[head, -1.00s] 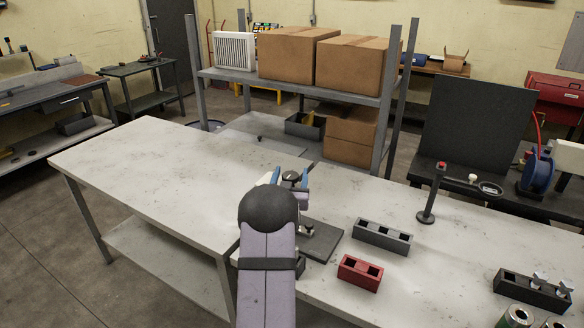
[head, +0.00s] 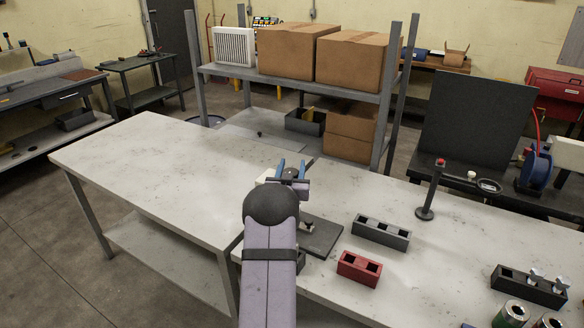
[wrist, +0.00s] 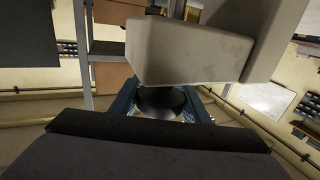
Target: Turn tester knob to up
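The tester shows as a pale beige block (wrist: 190,50) close up in the wrist view; in the head view only a small pale part (head: 264,176) shows behind my arm. Its dark round knob (wrist: 161,101) sits just below the block in the wrist view. My gripper (head: 291,170) has its two blue fingers on either side of the knob, one left and one right. The fingers look closed against the knob's sides; the contact itself is partly hidden by the gripper's dark front edge. The knob's marking cannot be read.
A dark flat plate (head: 318,239) lies right of my arm. A grey block with square holes (head: 381,233) and a red one (head: 358,268) stand beside it. A dark post (head: 427,200) stands farther right. The bench's left part (head: 160,170) is clear.

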